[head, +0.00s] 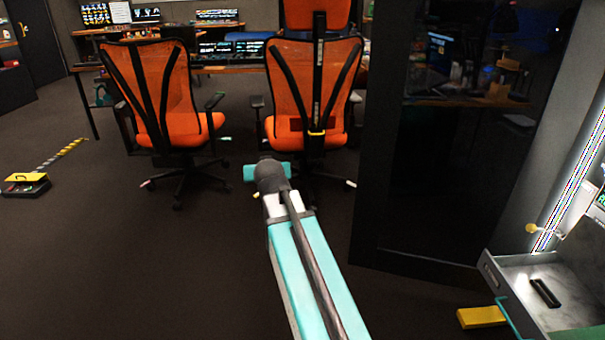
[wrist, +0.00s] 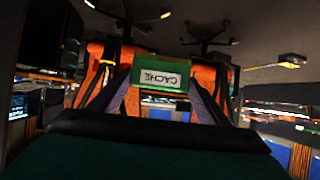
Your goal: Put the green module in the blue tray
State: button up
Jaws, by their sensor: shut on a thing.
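The green module (wrist: 138,78) shows in the wrist view with a white label reading CACHE, upside down. My gripper (wrist: 160,90) is shut on it, with a finger at each side. The module is held up in the air, with the orange chairs behind it. In the head view my arm reaches forward toward the chairs; the fingers and the module are hidden there behind my wrist. I cannot make out a blue tray in either view.
Two orange chairs (head: 167,90) (head: 290,95) stand ahead before a desk. A tall dark cabinet (head: 440,180) is right of my arm. A grey open drawer (head: 525,262) and a yellow block (head: 481,317) are at lower right. A case (head: 27,186) lies on the left floor, otherwise mostly clear.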

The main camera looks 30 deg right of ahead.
jog(key=a+r+n+y, duration=0.2)
jog(key=a, duration=0.7)
jog(key=w+a+r+n+y, duration=0.1)
jog(key=a+r+n+y, duration=0.1)
jog(key=a, duration=0.8)
jog(key=shift+a+t, duration=0.3)
jog(key=shift+t, duration=0.1)
jog(key=shift+r, duration=0.1)
